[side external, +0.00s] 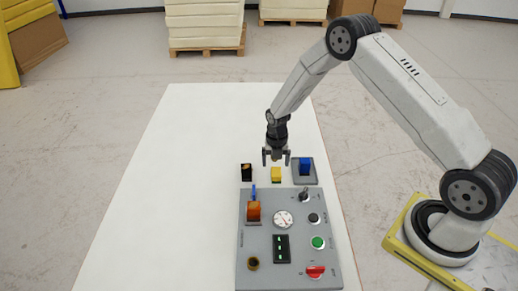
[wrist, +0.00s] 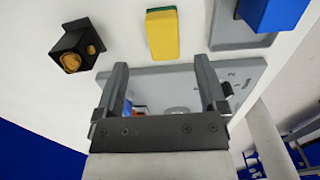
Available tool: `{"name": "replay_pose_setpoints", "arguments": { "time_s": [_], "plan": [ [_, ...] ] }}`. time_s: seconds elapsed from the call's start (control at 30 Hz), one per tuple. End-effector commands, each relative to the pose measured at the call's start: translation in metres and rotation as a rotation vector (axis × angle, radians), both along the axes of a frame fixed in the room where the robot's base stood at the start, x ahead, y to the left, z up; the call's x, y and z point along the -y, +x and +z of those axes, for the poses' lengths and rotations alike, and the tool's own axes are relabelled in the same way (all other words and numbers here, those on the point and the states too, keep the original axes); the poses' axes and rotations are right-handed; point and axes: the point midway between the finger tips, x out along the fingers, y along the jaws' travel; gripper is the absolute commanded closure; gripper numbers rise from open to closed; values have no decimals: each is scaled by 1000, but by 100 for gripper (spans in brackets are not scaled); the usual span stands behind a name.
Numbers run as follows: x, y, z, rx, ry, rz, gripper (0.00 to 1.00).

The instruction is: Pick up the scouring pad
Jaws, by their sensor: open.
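The scouring pad (side external: 276,175) is a small yellow block lying on the white table, between a black block and a blue block. In the wrist view the pad (wrist: 162,36) is yellow with a green layer along its far edge, and it lies beyond my fingertips. My gripper (side external: 276,157) is open and empty, above the table near the pad. The wrist view shows both fingers of my gripper (wrist: 159,68) spread apart, with the pad beyond the gap and not touched.
A black block with an orange-brown part (side external: 246,172) stands left of the pad. A blue block (side external: 305,166) sits on a grey plate (side external: 312,180) at right. A grey control panel (side external: 265,235) with several buttons lies in front. The white table (side external: 170,190) is clear at left.

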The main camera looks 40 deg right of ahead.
Motion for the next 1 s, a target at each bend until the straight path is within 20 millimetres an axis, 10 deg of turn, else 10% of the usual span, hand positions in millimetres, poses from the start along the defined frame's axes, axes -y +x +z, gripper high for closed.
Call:
{"name": "replay_pose_setpoints", "arguments": {
  "time_s": [1.0],
  "plan": [
    [4, -2, -56, 1, -1, -1, 9]
  ]
}}
